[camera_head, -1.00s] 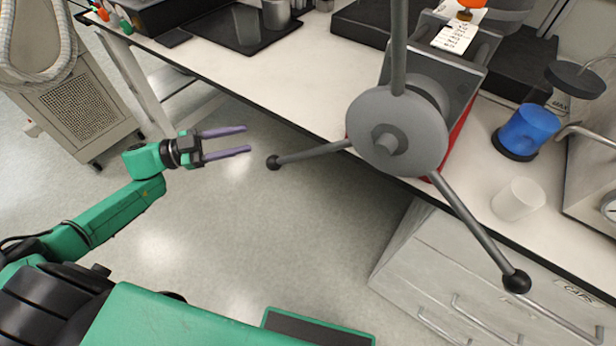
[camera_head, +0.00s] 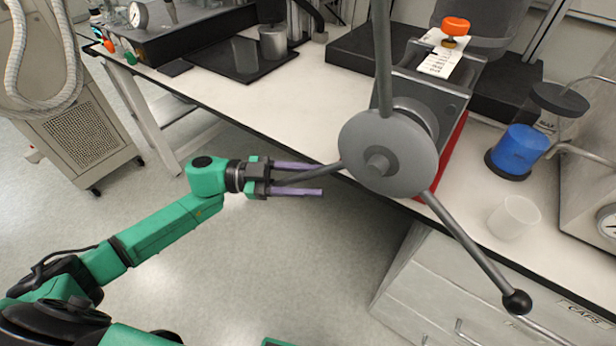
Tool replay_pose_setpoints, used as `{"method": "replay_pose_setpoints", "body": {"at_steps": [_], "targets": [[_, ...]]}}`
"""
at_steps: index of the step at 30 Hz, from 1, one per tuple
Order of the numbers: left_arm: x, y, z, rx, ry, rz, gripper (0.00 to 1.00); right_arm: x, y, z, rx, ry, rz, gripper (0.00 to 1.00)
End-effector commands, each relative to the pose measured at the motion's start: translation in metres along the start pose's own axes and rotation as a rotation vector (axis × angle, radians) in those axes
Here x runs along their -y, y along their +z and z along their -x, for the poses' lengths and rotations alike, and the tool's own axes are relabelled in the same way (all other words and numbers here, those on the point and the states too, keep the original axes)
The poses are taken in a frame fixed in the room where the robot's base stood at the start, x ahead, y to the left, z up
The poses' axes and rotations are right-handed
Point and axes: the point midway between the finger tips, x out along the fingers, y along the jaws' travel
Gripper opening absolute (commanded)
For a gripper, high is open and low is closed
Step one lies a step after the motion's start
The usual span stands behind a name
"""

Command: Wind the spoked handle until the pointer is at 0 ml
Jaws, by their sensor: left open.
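The spoked handle (camera_head: 376,162) is a grey hub disc with three spokes at the bench's front edge. One spoke points up out of the picture, one points lower right to a black ball knob (camera_head: 516,302), and one points left. My left gripper (camera_head: 322,179) is at the left spoke, its two purple fingers open with the spoke between them. That spoke's knob is hidden by the gripper. I cannot tell whether the fingers touch the spoke. I see no pointer or ml scale that I can read. My right gripper is not in view.
A blue-filled vessel (camera_head: 520,150) and a white beaker (camera_head: 515,216) stand on the bench right of the handle. A grey drawer cabinet (camera_head: 440,275) is below it. A dark plate with a metal pot (camera_head: 272,42) is at the back left. Floor left of the handle is free.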

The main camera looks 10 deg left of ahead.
Motion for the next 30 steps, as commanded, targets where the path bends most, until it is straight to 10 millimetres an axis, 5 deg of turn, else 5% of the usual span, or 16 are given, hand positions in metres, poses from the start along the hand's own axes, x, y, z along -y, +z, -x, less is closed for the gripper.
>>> {"method": "replay_pose_setpoints", "body": {"at_steps": [4, 8, 30], "targets": [[-0.0001, 0.0003, 0.0003, 0.0, 0.0, 0.0, 0.49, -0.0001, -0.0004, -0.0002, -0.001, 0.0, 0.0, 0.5], [0.0, 0.0004, 0.0006, 0.0, 0.0, 0.0, 0.0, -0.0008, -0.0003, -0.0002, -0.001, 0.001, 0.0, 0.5], [0.0, 0.0008, 0.001, 0.001, 0.0, 0.0, 0.0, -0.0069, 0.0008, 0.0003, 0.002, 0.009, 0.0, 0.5]]}}
